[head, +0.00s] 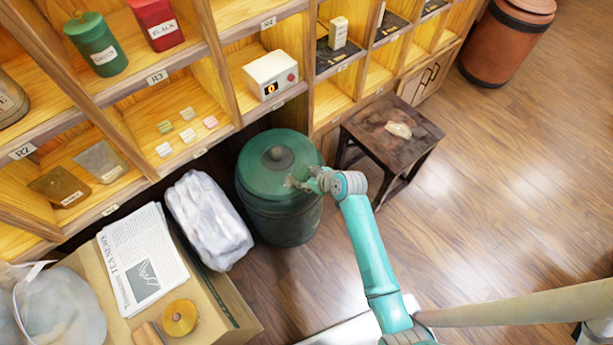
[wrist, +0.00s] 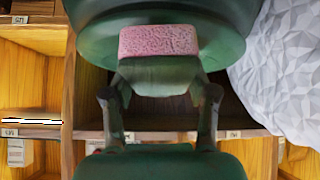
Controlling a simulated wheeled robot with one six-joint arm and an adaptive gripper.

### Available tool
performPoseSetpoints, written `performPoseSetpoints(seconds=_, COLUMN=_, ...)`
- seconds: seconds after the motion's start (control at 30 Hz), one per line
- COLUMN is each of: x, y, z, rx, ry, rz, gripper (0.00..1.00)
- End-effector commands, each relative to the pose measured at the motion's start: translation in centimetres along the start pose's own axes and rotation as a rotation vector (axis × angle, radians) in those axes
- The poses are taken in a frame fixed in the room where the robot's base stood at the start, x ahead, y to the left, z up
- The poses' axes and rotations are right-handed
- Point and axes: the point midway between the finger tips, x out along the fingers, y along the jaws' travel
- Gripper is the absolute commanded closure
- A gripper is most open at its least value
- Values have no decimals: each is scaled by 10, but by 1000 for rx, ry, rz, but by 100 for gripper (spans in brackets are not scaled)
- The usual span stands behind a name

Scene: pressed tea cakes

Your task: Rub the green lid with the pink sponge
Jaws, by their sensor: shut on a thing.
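In the wrist view the green lid (wrist: 92,48) spans the top, behind the sponge. My gripper (head: 303,181) is at the lid's right edge in the head view. In the wrist view my gripper (wrist: 160,82) is shut on the pink sponge (wrist: 158,40), whose pink face points toward the lid. I cannot tell whether the sponge touches the lid. In the head view the sponge is not clearly visible.
A crumpled white bag (head: 207,220) stands close left of the bin. A dark wooden stool (head: 372,140) with a pale lump on it stands to the right. Wooden shelves (head: 225,90) with tins and small blocks rise behind. Open floor (head: 500,190) lies to the right.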

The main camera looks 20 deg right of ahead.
Motion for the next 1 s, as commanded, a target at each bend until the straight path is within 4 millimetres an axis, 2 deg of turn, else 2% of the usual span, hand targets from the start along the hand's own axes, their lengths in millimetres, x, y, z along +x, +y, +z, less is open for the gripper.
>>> performPoseSetpoints(seconds=1.0, x=15, y=0, z=9, rx=1, ry=0, rz=0, gripper=98)
